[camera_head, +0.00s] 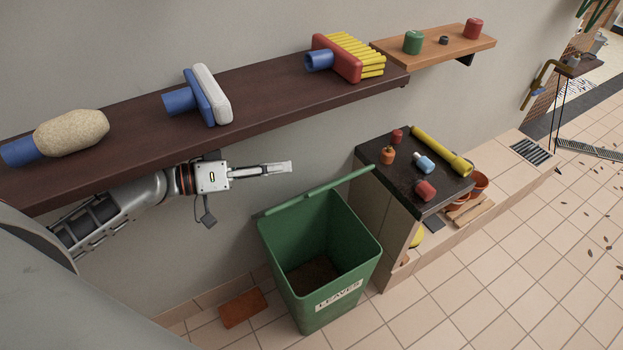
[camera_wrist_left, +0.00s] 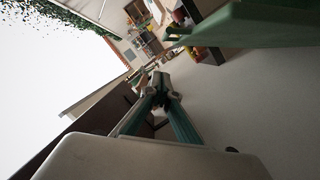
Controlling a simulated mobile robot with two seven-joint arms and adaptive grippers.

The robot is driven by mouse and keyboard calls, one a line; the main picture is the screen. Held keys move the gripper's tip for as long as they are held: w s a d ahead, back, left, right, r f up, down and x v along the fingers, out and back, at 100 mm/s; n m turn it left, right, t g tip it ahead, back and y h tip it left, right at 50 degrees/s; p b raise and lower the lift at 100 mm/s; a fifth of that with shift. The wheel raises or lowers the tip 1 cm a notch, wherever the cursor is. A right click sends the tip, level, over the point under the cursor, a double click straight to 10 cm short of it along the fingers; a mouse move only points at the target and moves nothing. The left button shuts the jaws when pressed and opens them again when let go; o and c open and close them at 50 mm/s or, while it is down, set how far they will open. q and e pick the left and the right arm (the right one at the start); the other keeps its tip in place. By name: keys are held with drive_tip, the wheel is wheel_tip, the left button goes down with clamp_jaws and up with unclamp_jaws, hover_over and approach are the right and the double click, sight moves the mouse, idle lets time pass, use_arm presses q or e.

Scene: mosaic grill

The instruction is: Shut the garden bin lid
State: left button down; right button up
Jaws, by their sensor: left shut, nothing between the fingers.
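The green garden bin (camera_head: 320,262) stands on the tiled floor against the wall, with a "LEAVES" label on its front. Its mouth is open and dark brown matter lies at the bottom. The lid (camera_head: 325,190) is raised at the wall side and shows nearly edge-on as a green strip. My left gripper (camera_head: 288,167) is shut and empty, a little above and left of the lid in the head view. In the left wrist view, the gripper's fingertips (camera_wrist_left: 161,82) are together, and a green panel, apparently the lid (camera_wrist_left: 275,28), fills the upper right. My right gripper is not in view.
A dark wall shelf (camera_head: 265,92) with several brushes runs above my left arm. A dark-topped cabinet (camera_head: 400,165) with small jars and a yellow torch stands right of the bin. A brick (camera_head: 243,308) lies left of it.

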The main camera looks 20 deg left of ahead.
use_arm(q)
drive_tip(key=w+d+f, duration=0.1)
drive_tip(key=d, duration=0.1)
drive_tip(key=w+d+f, duration=0.1)
drive_tip(key=d, duration=0.1)
drive_tip(key=w+d+f+p, duration=0.1)
drive_tip(key=d, duration=0.1)
drive_tip(key=shift+s+d+f, duration=0.25)
drive_tip(key=shift+d+f, duration=0.1)
drive_tip(key=shift+f, duration=0.15)
drive_tip(key=shift+f, duration=0.1)
